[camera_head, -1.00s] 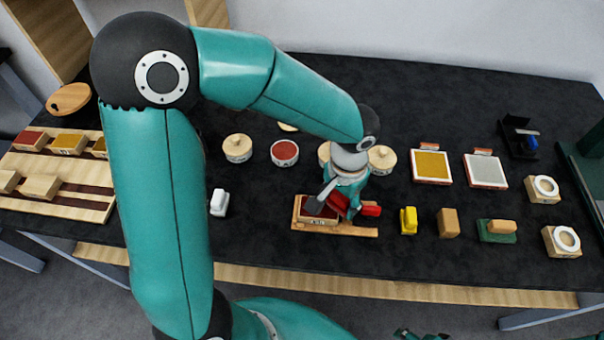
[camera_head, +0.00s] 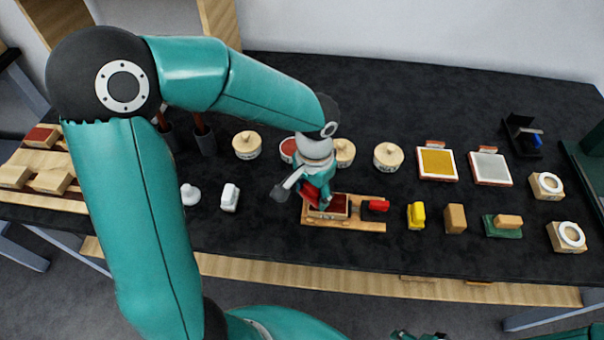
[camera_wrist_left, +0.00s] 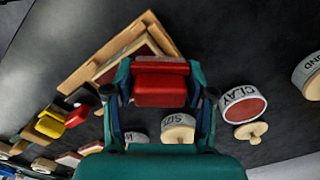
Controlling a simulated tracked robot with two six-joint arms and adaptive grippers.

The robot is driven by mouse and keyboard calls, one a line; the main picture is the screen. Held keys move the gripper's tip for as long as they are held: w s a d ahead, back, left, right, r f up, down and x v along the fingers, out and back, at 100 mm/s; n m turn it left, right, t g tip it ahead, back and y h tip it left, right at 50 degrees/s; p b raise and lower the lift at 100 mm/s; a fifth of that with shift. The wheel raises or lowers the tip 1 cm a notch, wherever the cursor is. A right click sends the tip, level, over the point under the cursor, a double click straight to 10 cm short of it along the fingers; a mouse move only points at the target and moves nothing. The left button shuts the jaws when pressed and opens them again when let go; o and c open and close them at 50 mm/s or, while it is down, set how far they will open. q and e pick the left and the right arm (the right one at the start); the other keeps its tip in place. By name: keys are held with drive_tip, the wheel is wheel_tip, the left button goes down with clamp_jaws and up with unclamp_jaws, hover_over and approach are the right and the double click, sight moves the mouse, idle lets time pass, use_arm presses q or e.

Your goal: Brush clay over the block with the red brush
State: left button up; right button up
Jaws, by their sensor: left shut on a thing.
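My left gripper (camera_head: 314,190) is shut on the red brush (camera_wrist_left: 161,82), which sits between its fingers in the left wrist view. In the head view the gripper is over the left part of the wooden holder (camera_head: 345,226). The block (camera_head: 335,208) lies in that holder with a dark red top, partly hidden by the gripper. Whether the brush touches it I cannot tell. The open clay pot (camera_head: 288,148), with red contents, is behind the gripper, partly covered. Its CLAY label shows in the wrist view (camera_wrist_left: 243,103). Part of what seems my right gripper (camera_head: 420,335) shows at the bottom edge.
A red piece (camera_head: 378,205) is at the holder's right end. A yellow piece (camera_head: 416,215), a tan block (camera_head: 455,218) and a green-based block (camera_head: 502,226) stand farther right. Lidded pots (camera_head: 388,156) stand behind. A white piece (camera_head: 229,197) is to the left.

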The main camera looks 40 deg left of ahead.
sight(308, 186)
use_arm(q)
drive_tip(key=shift+s+a, duration=0.25)
drive_tip(key=shift+a, duration=0.15)
wheel_tip(308, 186, up, 3)
drive_tip(key=shift+a+f+p, duration=0.1)
drive_tip(key=shift+p, duration=0.6)
drive_tip(key=shift+s+r+p, duration=0.1)
drive_tip(key=shift+r+p, duration=2.05)
drive_tip(key=shift+r, duration=0.55)
